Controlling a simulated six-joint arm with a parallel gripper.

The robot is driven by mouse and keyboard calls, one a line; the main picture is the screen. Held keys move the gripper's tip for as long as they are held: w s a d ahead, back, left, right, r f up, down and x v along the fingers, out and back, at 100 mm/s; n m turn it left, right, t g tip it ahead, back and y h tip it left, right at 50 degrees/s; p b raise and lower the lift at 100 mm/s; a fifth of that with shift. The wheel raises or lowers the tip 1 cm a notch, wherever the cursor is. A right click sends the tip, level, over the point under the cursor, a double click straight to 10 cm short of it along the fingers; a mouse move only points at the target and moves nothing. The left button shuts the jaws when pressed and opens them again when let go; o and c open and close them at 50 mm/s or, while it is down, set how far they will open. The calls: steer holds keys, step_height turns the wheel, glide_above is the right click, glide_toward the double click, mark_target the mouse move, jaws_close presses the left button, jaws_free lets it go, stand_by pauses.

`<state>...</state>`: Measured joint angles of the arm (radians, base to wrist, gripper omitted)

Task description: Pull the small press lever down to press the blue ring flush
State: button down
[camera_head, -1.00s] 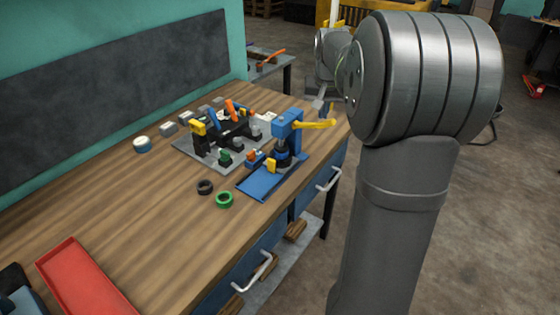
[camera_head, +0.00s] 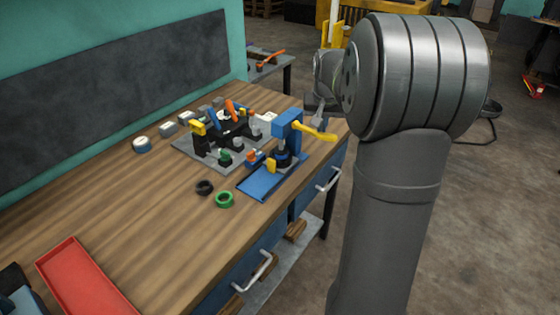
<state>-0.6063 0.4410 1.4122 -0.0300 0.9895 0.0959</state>
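The small blue press (camera_head: 286,125) stands on its blue base plate (camera_head: 268,183) near the bench's right edge. Its yellow lever (camera_head: 316,133) points right and slopes down toward its free end. A dark and blue round part (camera_head: 283,158) sits under the press head; I cannot make out the blue ring clearly or tell whether it is flush. My gripper (camera_head: 319,119) is at the lever, just above and behind its middle part in this view. The fingers are small and partly hidden, so I cannot tell whether they are open or touching the lever.
A grey fixture plate (camera_head: 185,147) with clamps stands left of the press. A black ring (camera_head: 204,187) and a green ring (camera_head: 225,199) lie in front. A red tray (camera_head: 85,280) is at the near left. The middle of the wooden bench is clear.

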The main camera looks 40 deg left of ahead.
steer(key=shift+f, duration=1.3)
step_height(320, 180, up, 10)
stand_by(0.6)
steer(key=shift+r, duration=2.45)
steer(key=shift+f, duration=2.8)
